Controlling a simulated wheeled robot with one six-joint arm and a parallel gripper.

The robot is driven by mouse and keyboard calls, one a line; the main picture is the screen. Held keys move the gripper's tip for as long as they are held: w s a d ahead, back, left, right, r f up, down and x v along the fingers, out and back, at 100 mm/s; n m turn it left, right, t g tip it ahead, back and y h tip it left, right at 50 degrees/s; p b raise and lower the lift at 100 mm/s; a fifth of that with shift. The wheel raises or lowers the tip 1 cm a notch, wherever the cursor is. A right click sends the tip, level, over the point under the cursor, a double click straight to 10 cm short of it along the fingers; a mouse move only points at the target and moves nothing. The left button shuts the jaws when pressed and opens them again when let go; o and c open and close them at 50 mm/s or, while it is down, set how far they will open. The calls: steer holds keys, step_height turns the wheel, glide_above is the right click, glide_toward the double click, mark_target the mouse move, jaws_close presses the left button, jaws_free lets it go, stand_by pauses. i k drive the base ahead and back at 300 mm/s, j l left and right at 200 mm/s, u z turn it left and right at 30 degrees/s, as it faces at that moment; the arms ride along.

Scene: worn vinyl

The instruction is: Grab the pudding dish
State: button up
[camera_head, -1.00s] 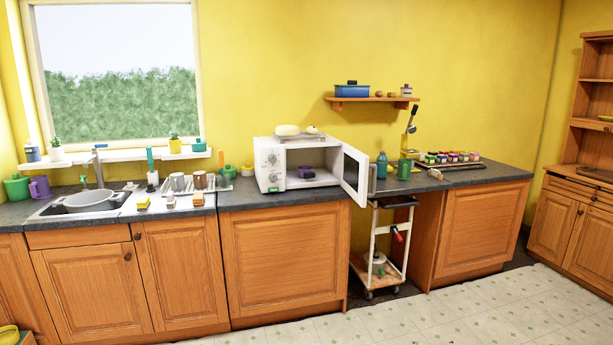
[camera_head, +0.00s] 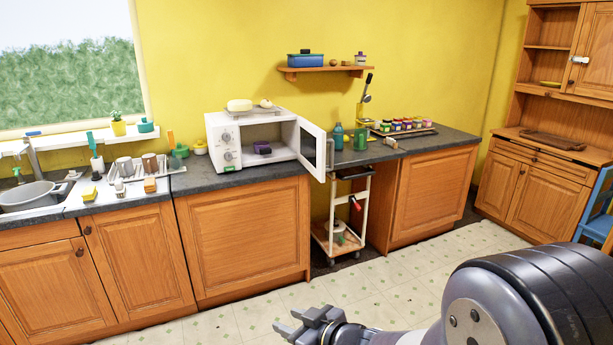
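No dish is clearly marked as the pudding dish, and I cannot tell which one it is. A small dark purple dish (camera_head: 262,147) sits inside the white microwave (camera_head: 228,150), whose door (camera_head: 312,148) stands open. A blue lidded dish (camera_head: 305,60) is on the wall shelf. A pale cream rounded thing (camera_head: 240,105) lies on top of the microwave. My gripper (camera_head: 287,322) is at the bottom of the view, low in front of the counter and far from these things. Its fingers are apart with nothing between them.
A wheeled trolley (camera_head: 343,215) stands in a gap under the counter. Paint-like jars (camera_head: 405,125) and a green mug (camera_head: 360,139) are right of the microwave. A sink (camera_head: 35,196) is at left, a wooden cabinet (camera_head: 530,190) at right. The tiled floor (camera_head: 420,260) ahead is clear.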

mark_target(263, 150)
steer(key=i+j+u, duration=0.1)
steer(key=i+j, duration=0.15)
steer(key=i, duration=0.25)
steer(key=i+j+u, duration=0.15)
steer(key=i, duration=0.35)
steer(key=i+j+u, duration=0.1)
steer(key=i+j, duration=0.15)
steer(key=i, duration=0.25)
steer(key=i+z, duration=0.1)
steer(key=i, duration=0.5)
steer(key=i+z, duration=0.1)
steer(key=i, duration=0.5)
steer(key=i+j+z, duration=0.15)
steer(key=i, duration=0.5)
steer(key=i+j+z, duration=0.1)
steer(key=i, duration=0.5)
